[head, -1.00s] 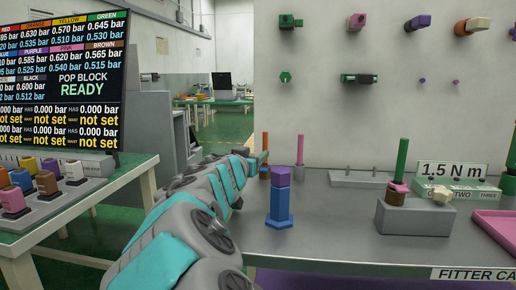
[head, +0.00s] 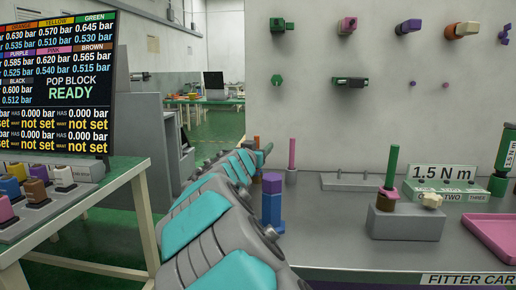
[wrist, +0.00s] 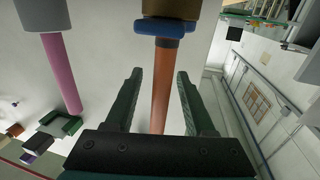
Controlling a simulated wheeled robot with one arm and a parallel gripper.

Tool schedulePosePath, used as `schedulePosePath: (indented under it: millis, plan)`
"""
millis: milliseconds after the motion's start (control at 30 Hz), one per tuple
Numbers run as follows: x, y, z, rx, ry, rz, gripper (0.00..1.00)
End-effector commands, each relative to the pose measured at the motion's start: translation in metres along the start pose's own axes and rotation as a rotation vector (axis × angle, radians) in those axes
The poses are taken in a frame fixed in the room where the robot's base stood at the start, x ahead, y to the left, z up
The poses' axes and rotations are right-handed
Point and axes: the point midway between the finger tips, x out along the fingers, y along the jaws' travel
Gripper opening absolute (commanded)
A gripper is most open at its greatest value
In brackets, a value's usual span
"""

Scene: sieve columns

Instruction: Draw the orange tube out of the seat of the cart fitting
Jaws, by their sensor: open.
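The orange tube (wrist: 166,80) runs down from a blue collar (wrist: 167,27) under a tan fitting (wrist: 180,9) in the wrist view. My gripper (wrist: 159,74) is open, with one dark green finger on each side of the tube. A gap shows between the tube and the right finger; the left finger is close to it, and I cannot tell if it touches. In the head view only the tube's tip (head: 257,141) shows above my arm, which hides most of the fitting and the gripper.
A pink tube (head: 292,153) stands in a grey seat just right, also in the wrist view (wrist: 62,75). A blue column with a purple top (head: 272,205) stands in front. Further right are a grey block (head: 405,222) with a green tube and a pink tray (head: 490,235).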

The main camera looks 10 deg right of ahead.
Motion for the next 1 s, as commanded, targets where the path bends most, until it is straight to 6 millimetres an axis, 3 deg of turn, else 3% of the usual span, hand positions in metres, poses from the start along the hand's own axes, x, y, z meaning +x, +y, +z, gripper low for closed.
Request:
schedulePosePath:
  millis: [200, 667, 1000]
  plan:
    - [0.0001, 0.0, 0.0003, -0.001, 0.0, 0.0, 0.53]
    - [-0.0001, -0.0001, 0.0004, -0.001, 0.0, 0.0, 0.02]
    - [-0.0002, -0.0001, 0.0004, -0.001, 0.0, 0.0, 0.0]
